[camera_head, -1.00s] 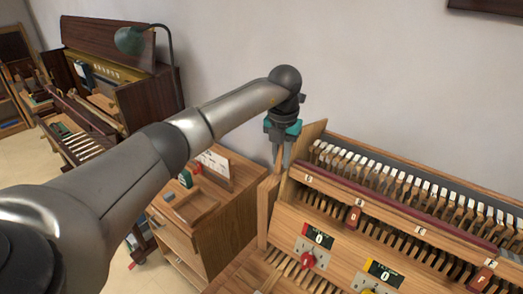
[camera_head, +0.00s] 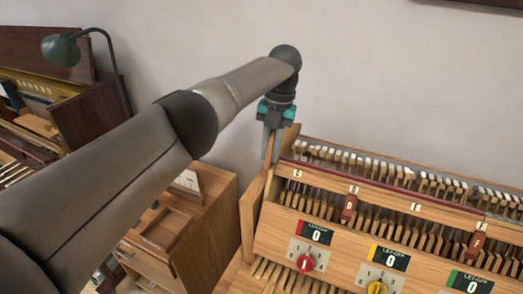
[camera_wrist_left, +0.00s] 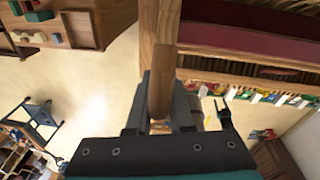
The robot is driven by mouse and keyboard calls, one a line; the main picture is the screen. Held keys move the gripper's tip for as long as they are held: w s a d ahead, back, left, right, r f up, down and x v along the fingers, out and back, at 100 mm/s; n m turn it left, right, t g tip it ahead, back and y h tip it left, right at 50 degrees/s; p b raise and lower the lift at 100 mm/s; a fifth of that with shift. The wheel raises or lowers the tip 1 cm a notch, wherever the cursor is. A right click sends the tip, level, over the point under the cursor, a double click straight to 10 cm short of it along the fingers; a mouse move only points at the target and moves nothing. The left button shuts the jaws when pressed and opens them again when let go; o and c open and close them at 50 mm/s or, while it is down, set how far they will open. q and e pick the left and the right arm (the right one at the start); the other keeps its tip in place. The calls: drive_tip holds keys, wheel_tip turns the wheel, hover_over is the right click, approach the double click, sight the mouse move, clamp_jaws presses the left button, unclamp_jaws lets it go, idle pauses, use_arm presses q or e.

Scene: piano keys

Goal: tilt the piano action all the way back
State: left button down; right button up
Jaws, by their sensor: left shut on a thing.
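The piano action (camera_head: 400,205) is a long wooden frame with rows of hammers, a dark red rail and lettered tags, at the right of the head view. My left gripper (camera_head: 270,150) points down at its left end. In the left wrist view my left gripper (camera_wrist_left: 160,112) is shut on a wooden post (camera_wrist_left: 161,72), which stands between the two fingers beside the action's left end. The dark red rail (camera_wrist_left: 250,47) crosses the upper right of that view. My right gripper is not in view.
Below the action are let-off panels with a red knob (camera_head: 305,263) and a yellow knob (camera_head: 377,287). A wooden cabinet (camera_head: 205,225) with a tray on top stands to the left. Further back are a dark upright piano (camera_head: 75,115) and a green lamp (camera_head: 60,50). The wall behind is bare.

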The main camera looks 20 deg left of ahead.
sight(274, 131)
use_arm(q)
drive_tip(key=shift+w+r, duration=0.15)
drive_tip(key=shift+r, duration=0.05)
drive_tip(key=c, duration=0.8)
unclamp_jaws()
drive_tip(key=shift+f, duration=0.1)
drive_tip(key=r, duration=0.3)
drive_tip(key=r+b, duration=0.1)
drive_tip(key=r, duration=0.1)
drive_tip(key=shift+w+d+r, duration=0.1)
drive_tip(key=shift+w+d, duration=0.15)
drive_tip(key=shift+w, duration=0.05)
drive_tip(key=shift+r, duration=0.35)
drive_tip(key=shift+w+d+r+p, duration=0.1)
drive_tip(key=shift+r+p, duration=0.3)
drive_tip(key=shift+r, duration=0.4)
